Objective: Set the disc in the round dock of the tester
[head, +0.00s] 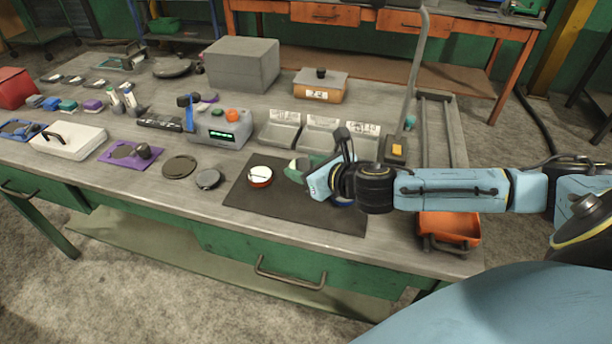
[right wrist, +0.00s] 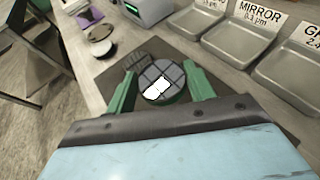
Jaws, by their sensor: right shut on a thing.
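My right gripper (head: 308,175) is low over the dark mat. In the right wrist view its green fingers (right wrist: 160,80) are on either side of the disc (right wrist: 160,74), which has a dark, gridded, shiny face with a white patch. The tester (head: 220,130), a grey box with an orange button and lit green display, stands to the left, apart from the gripper. Part of it shows at the top of the right wrist view (right wrist: 150,8). I cannot make out its round dock clearly. My left gripper is out of view.
Labelled metal trays (head: 280,133) stand behind. A dark disc (head: 179,166) and a small round dish (head: 208,179) lie left of the mat. A lamp post (head: 414,75) rises behind my arm.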

